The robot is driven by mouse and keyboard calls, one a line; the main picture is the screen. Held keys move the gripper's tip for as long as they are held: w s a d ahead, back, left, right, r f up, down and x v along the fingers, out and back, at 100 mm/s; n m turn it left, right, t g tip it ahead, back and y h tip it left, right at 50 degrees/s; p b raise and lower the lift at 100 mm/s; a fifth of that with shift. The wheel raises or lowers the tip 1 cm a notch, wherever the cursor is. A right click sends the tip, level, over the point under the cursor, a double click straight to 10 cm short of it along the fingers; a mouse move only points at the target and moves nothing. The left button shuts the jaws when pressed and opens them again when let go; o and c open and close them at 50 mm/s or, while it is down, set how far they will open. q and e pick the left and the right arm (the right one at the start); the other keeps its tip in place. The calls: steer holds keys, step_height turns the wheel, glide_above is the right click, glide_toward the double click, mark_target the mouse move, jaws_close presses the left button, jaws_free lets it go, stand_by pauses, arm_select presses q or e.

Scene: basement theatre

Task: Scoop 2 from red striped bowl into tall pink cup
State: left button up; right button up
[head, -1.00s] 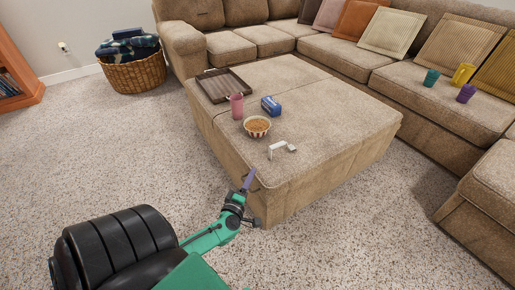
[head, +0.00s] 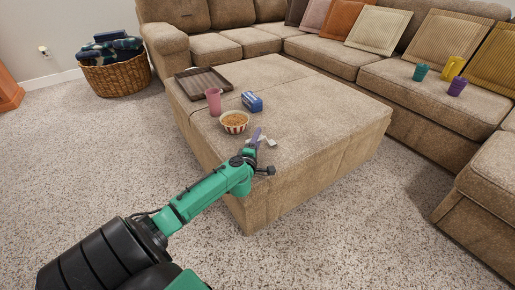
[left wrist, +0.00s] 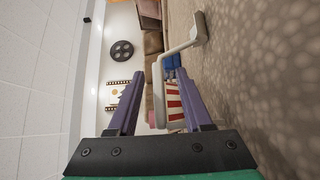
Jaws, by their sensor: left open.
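The red striped bowl (head: 234,122), filled with orange-brown contents, stands on the ottoman (head: 300,125). The tall pink cup (head: 213,101) stands upright just behind it. A white scoop (head: 270,142) lies on the ottoman right of the bowl, partly hidden by my left gripper (head: 257,139). In the left wrist view, my left gripper (left wrist: 160,80) is open, its purple fingers on either side of the scoop's pale handle (left wrist: 158,92); I cannot tell whether they touch it. The striped bowl (left wrist: 174,103) shows beyond the handle. My right gripper is not in view.
A blue box (head: 252,101) stands right of the pink cup, and a dark tray (head: 205,85) lies behind it. The ottoman's right half is clear. Teal (head: 420,72), yellow (head: 452,68) and purple (head: 457,86) cups stand on the sofa.

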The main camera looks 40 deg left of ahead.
arm_select(q)
steer(key=shift+c, duration=0.3)
jaws_close()
stand_by(1.1)
